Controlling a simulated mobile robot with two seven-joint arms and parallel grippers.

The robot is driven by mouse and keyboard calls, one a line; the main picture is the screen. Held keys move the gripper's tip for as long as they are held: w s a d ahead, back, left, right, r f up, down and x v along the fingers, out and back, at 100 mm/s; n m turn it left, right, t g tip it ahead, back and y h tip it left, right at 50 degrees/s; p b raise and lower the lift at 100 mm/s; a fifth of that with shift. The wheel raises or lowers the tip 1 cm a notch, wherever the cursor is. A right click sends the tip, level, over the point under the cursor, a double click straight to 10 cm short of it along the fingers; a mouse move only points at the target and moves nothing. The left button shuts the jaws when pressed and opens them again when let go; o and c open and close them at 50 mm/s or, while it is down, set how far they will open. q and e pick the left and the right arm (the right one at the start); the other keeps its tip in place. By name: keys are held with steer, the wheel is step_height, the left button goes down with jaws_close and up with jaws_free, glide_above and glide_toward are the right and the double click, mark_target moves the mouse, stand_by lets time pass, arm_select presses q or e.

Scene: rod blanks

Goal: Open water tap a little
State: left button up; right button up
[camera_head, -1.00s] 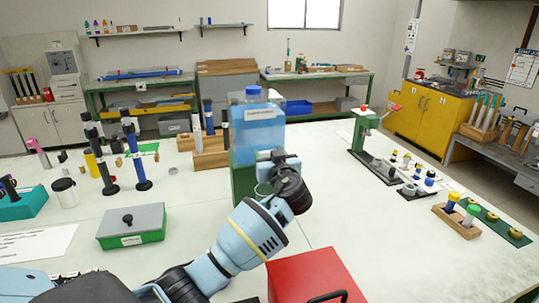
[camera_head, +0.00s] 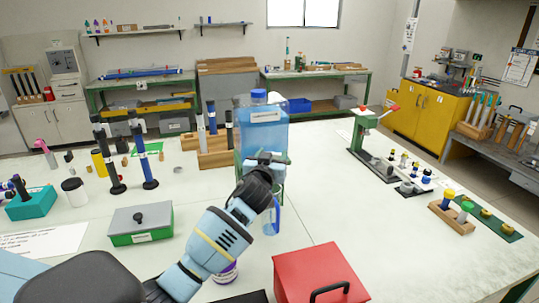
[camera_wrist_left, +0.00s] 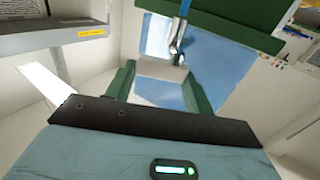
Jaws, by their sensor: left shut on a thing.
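A clear tank of blue water (camera_head: 262,128) with a blue cap stands on a green stand (camera_head: 281,181) at the middle of the table. In the left wrist view a silver tap (camera_wrist_left: 177,42) shows beside green parts of the stand. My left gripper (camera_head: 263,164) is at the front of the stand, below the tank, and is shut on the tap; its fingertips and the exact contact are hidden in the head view. My right gripper is not in view.
A red box (camera_head: 318,272) with a black handle lies at the front. A green box with a grey lid (camera_head: 140,222) stands at left. Dark rods (camera_head: 144,157) stand upright behind it. A green press (camera_head: 366,135) stands at right.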

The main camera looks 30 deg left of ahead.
arm_select(q)
steer(key=shift+s+m+h, duration=0.1)
steer(key=shift+m+h, duration=0.4)
steer(key=shift+h, duration=0.3)
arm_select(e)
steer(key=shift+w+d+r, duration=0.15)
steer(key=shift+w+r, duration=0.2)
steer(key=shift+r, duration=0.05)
arm_select(q)
steer(key=o, duration=1)
